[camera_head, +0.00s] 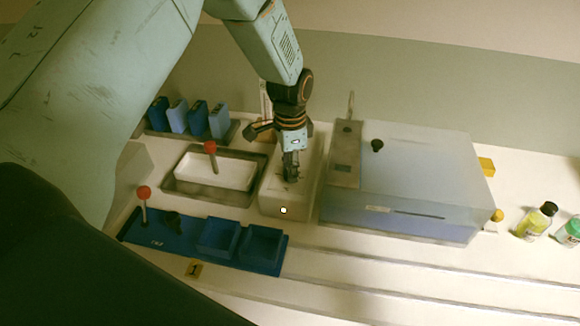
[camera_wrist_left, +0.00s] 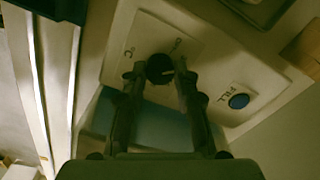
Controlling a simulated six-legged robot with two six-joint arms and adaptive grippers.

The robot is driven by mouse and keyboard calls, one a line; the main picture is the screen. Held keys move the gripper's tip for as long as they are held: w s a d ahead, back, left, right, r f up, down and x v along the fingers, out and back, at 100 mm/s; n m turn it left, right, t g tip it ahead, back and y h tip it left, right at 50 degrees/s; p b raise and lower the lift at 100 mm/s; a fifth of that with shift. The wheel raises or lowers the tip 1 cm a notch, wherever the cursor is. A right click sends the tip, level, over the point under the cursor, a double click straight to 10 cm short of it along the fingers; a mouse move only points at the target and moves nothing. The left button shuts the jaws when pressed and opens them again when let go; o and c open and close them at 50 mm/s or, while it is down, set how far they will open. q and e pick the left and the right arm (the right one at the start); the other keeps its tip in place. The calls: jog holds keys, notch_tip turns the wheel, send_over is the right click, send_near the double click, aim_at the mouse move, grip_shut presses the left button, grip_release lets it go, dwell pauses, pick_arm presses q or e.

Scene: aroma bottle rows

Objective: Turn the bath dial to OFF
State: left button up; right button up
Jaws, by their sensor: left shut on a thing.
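The bath dial (camera_wrist_left: 160,68) is a dark round knob with a pale pointer line, set on a light panel marked with small lettering. In the left wrist view my left gripper (camera_wrist_left: 160,75) has its two dark fingers on either side of the dial, shut on it. In the head view my left gripper (camera_head: 291,175) reaches straight down onto the top of the white bath unit (camera_head: 284,204), and the dial is hidden behind the fingers. A blue round button (camera_wrist_left: 239,101) sits beside the dial panel, near lettering that seems to read FILL. My right gripper is not seen.
Right of the bath unit stands a large translucent box (camera_head: 425,175) with a black knob on its lid. On the left are a white tray (camera_head: 215,170), a blue tray (camera_head: 200,243) and several blue bottles behind. Small bottles (camera_head: 536,221) stand at the far right.

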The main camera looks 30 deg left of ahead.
pick_arm(q)
grip_shut()
jog(key=shift+s+n, duration=0.1)
jog(key=shift+n, duration=0.2)
dwell(0.3)
jog(key=n+p, duration=0.2)
jog(key=n, duration=0.1)
jog(key=shift+p, duration=0.3)
jog(key=shift+f+n+p, duration=0.1)
jog(key=shift+n+p, duration=0.8)
jog(key=shift+n, duration=1.3)
jog(key=shift+s, duration=0.1)
jog(key=shift+o, duration=2.3)
grip_release()
jog(key=shift+o, duration=1.4)
